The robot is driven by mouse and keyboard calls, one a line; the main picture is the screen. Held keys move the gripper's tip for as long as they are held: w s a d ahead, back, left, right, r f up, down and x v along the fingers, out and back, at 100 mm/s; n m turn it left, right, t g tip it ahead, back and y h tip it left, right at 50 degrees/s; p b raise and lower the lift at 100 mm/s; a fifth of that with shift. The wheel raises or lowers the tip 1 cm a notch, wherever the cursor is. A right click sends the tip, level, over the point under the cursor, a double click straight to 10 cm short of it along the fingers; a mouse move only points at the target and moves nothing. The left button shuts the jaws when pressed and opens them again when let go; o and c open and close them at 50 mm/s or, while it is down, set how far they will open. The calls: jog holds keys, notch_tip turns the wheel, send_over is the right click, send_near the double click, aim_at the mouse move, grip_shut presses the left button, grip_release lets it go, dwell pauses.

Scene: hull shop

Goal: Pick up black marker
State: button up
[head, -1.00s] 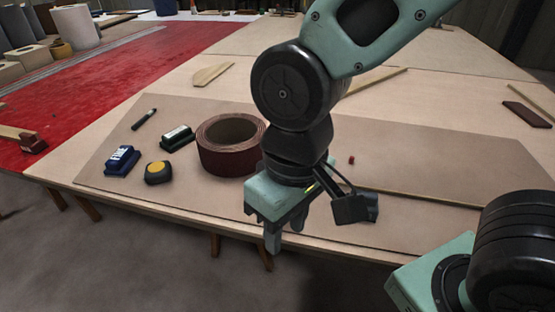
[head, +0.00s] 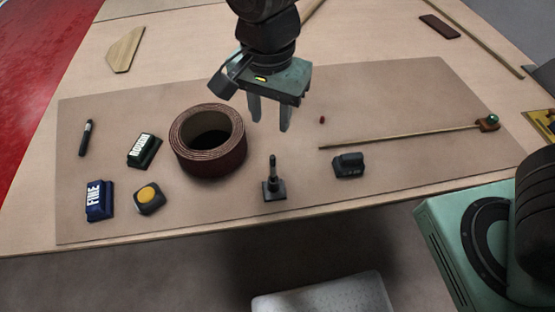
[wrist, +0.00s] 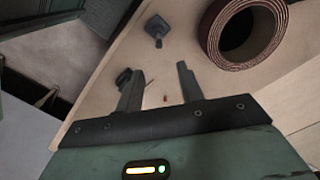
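The black marker (head: 86,137) lies at the left end of the brown board on the table in the head view, with a light band near its upper end. My gripper (head: 270,128) is open and empty above the board, to the right of the brown roll and far from the marker. In the wrist view my gripper (wrist: 158,85) shows its two fingers apart with nothing between them. The marker is not in the wrist view.
Between marker and gripper stand a dark "ROUND" block (head: 143,150) and the brown roll (head: 222,160). A blue "FINE" block (head: 98,201), a tape measure (head: 149,198), a small dark stand (head: 273,187) and a black block (head: 348,166) lie nearer the front edge. A thin rod (head: 410,136) lies right.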

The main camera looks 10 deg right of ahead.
aim_at(273, 168)
notch_tip(273, 168, down, 17)
jog(key=shift+d+f+p, duration=0.1)
jog(key=shift+p, duration=0.75)
grip_shut()
